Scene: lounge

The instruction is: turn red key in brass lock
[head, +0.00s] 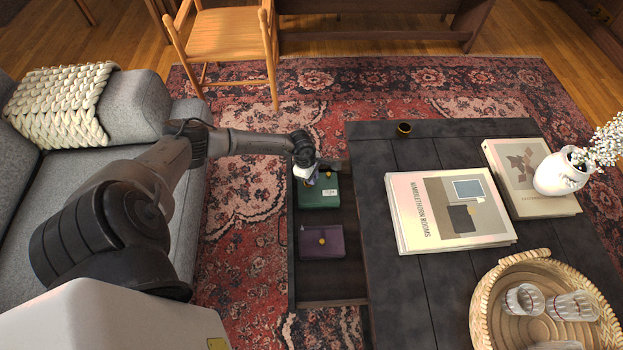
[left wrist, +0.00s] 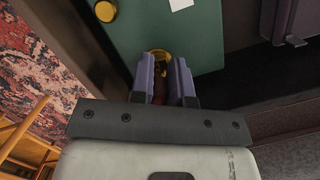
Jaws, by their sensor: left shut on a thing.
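A green box (head: 318,197) with a pale label lies in the open drawer, and its green face (left wrist: 205,42) fills the middle of the left wrist view. A round brass lock (left wrist: 158,53) sits on this face between my fingertips. My left gripper (left wrist: 161,85) is shut on the dark red key (left wrist: 159,93), which shows only as a narrow strip between the two purple-grey fingers. The key's tip is hidden, and I cannot tell how far it is turned. In the head view my left gripper (head: 308,178) is over the box's far left part. My right gripper is out of view.
A purple box (head: 322,246) with a brass spot lies nearer in the same drawer (head: 330,287). The dark table (head: 370,165) on the right holds books (head: 410,215), a white vase (head: 558,176) and a woven tray (head: 487,300). A grey sofa (head: 40,205) stands left.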

